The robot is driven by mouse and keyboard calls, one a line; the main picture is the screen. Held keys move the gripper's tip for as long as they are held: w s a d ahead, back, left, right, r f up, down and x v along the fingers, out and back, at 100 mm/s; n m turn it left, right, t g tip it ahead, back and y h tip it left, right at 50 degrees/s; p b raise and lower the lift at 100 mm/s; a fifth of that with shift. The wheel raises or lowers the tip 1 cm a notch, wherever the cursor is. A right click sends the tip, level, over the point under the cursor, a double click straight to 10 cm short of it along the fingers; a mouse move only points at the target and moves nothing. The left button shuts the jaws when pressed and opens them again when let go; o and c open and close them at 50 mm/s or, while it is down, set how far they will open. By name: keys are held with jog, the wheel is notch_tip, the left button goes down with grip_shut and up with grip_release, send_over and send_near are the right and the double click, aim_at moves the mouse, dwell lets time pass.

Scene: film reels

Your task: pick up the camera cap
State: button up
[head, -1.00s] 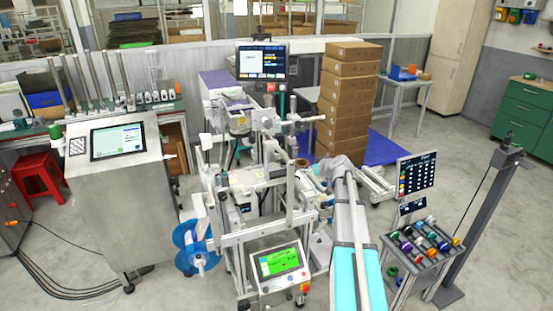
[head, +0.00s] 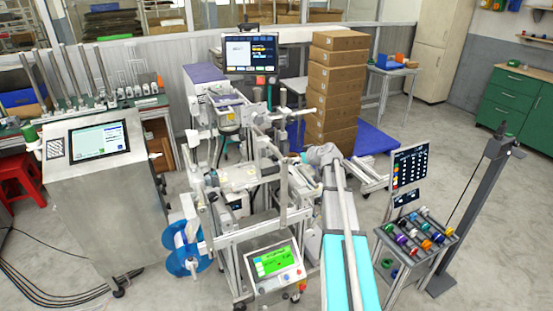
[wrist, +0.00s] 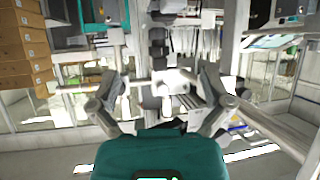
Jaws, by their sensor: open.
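I cannot make out a camera cap in either view. In the wrist view my gripper (wrist: 160,88) is open, with its two grey fingers spread on either side above its teal body. Nothing shows held between the fingers. Behind them is blurred machinery. In the head view my white and cyan arm reaches away toward the labelling machine (head: 262,240), and its end near the machine's right side is too small and covered to tell the gripper.
A rack (head: 418,236) of coloured rolls stands at the right under a dark display (head: 409,165). A stack of cardboard boxes (head: 335,95) stands behind the machine. A steel console (head: 90,215) is at the left.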

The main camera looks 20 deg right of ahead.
jog(key=b+x, duration=0.4)
jog(key=x, duration=0.4)
jog(key=shift+w, duration=0.25)
jog(key=shift+a, duration=0.15)
jog(key=shift+b+x, duration=1.1)
jog(key=shift+x, duration=1.55)
jog(key=shift+a+r, duration=0.1)
jog(key=shift+r, duration=0.05)
jog(key=c, duration=1)
